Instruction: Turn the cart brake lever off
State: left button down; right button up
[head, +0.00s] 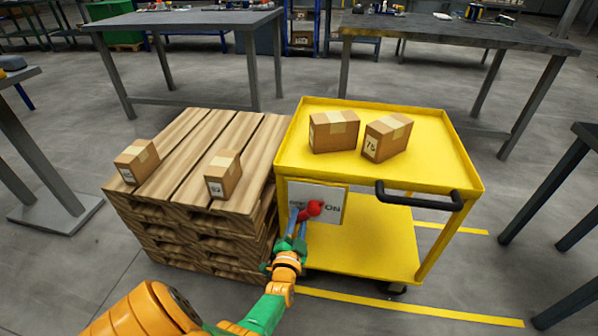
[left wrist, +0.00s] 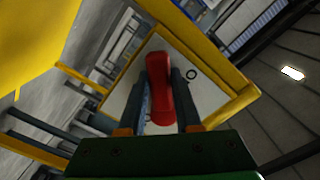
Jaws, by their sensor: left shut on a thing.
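The red brake lever (head: 313,209) is on a white plate (head: 331,204) at the front left of the yellow cart (head: 436,176). My left gripper (head: 303,219) reaches up from below and is shut on the lever. In the left wrist view the red lever (left wrist: 158,90) lies between both fingers (left wrist: 160,95), with the plate (left wrist: 207,93) behind it. My right gripper is not in view.
A stack of wooden pallets (head: 185,233) with two boxes stands close left of the cart. Two more boxes (head: 334,131) sit on the cart top. A black handle (head: 420,201) juts from the cart's front right.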

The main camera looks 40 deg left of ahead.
pick_arm(q)
jog(key=c, duration=0.6)
grip_release()
jog(key=shift+s, duration=0.1)
jog(key=p+v, duration=0.2)
jog(key=v, duration=0.5)
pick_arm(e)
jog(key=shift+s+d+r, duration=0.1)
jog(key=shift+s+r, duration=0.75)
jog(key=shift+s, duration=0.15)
pick_arm(q)
jog(key=shift+f, duration=0.1)
